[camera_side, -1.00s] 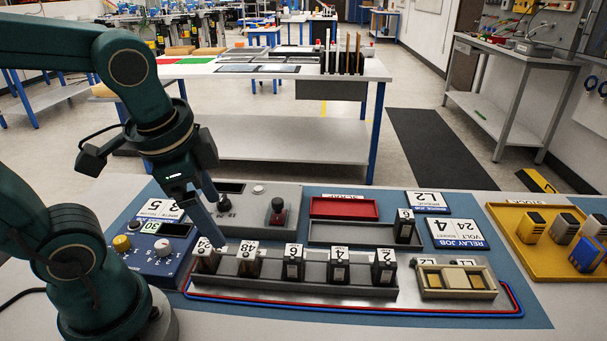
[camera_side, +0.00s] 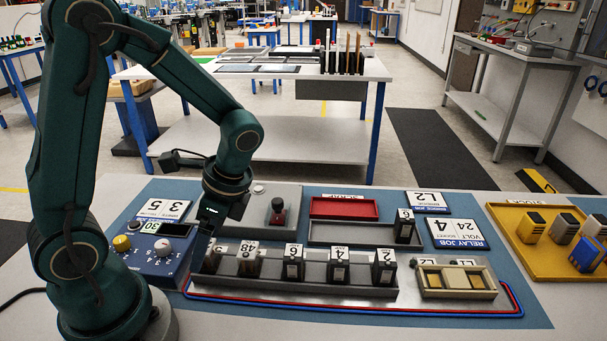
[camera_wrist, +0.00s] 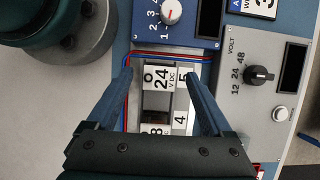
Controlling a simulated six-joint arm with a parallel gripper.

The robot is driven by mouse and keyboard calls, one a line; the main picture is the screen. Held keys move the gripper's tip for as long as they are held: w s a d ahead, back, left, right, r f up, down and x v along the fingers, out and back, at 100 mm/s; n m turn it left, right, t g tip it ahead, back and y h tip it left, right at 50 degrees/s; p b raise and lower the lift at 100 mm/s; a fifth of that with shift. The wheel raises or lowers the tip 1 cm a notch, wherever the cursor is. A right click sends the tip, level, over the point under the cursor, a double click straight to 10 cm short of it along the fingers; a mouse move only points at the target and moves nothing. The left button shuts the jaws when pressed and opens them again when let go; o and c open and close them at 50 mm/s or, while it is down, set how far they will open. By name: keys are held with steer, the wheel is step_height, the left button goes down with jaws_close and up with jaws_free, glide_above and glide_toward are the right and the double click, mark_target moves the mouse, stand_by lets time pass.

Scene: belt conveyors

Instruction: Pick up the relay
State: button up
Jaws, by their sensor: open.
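Several black relays with white labels stand in a grey rack (camera_side: 300,281). The leftmost relay (camera_side: 211,262) is partly hidden by my gripper (camera_side: 206,248), which points down over it. In the wrist view my gripper (camera_wrist: 157,76) is open, with one finger on each side of a relay labelled 24 V DC (camera_wrist: 163,78). I cannot tell whether the fingers touch it. The second relay from the left (camera_side: 249,261) carries a 48 label. Another relay (camera_side: 404,228) stands at the right end of a grey tray behind the rack.
A blue control box (camera_side: 158,253) stands left of the rack. A grey unit (camera_side: 262,207) with a dark knob stands behind it. A red tray (camera_side: 343,207), a beige socket block (camera_side: 456,281) and a yellow tray (camera_side: 540,257) lie to the right. A card reads RELAY JOB 24 VOLT (camera_side: 456,233).

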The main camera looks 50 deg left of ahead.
steer(key=shift+x, duration=0.8)
jaws_close()
steer(key=shift+r, duration=0.1)
steer(key=shift+r, duration=0.45)
steer(key=r, duration=0.3)
steer(key=shift+s+a+r, duration=0.3)
steer(key=s+a+r, duration=0.6)
steer(key=s+a, duration=0.1)
steer(key=s, duration=0.1)
steer(key=shift+a+r, duration=0.2)
